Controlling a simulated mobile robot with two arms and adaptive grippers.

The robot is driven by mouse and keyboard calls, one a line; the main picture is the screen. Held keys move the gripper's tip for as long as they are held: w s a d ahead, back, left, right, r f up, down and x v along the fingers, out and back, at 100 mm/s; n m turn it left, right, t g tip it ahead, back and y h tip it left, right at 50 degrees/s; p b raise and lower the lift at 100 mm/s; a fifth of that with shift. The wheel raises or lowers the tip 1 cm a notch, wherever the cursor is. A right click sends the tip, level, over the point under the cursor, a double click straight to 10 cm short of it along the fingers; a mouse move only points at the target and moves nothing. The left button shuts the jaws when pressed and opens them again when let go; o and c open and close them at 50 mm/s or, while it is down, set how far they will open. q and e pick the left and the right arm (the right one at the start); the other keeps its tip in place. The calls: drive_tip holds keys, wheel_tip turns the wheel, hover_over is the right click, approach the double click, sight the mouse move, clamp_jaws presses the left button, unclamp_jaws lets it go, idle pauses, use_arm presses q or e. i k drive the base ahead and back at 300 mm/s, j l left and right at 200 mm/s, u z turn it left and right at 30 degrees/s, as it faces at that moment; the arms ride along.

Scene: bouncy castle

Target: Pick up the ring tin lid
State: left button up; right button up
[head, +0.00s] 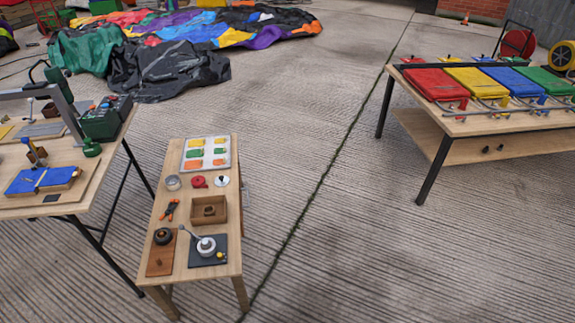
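Three small round items stand in a row on the narrow wooden table (187,213), just in front of a tray of coloured patches. They are a grey, ring-like tin (173,183) at the left, a red lidded round item (199,182) in the middle, and a white disc with a dark knob (221,181) at the right. They are too small for me to tell which is the ring tin lid. Neither of my grippers is in view.
The narrow table also holds a patch tray (207,153), an open wooden box (208,210), red-handled pliers (171,209) and a white-topped device (206,246). A cluttered workbench (105,160) stands left, another table (462,128) right.

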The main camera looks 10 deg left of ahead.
sight(222, 181)
drive_tip(key=i+l+z, duration=0.45)
drive_tip(key=i, duration=0.25)
drive_tip(key=i+z, duration=0.2)
drive_tip(key=i, duration=0.15)
drive_tip(key=i+u, duration=0.35)
drive_tip(key=i+l+u, duration=0.1)
drive_tip(key=i+u, duration=0.25)
drive_tip(key=i+l+u, duration=0.2)
drive_tip(key=u, duration=0.15)
drive_tip(key=i+u, duration=0.2)
drive_tip(key=u, duration=0.2)
drive_tip(key=i+l+u, duration=0.1)
drive_tip(key=u, duration=0.35)
drive_tip(key=i+l+u, duration=0.15)
drive_tip(key=i+u, duration=0.25)
drive_tip(key=l+u, duration=0.2)
drive_tip(key=u, duration=0.25)
drive_tip(key=i+l+u, duration=0.15)
drive_tip(key=u, duration=0.25)
drive_tip(key=l, duration=0.1)
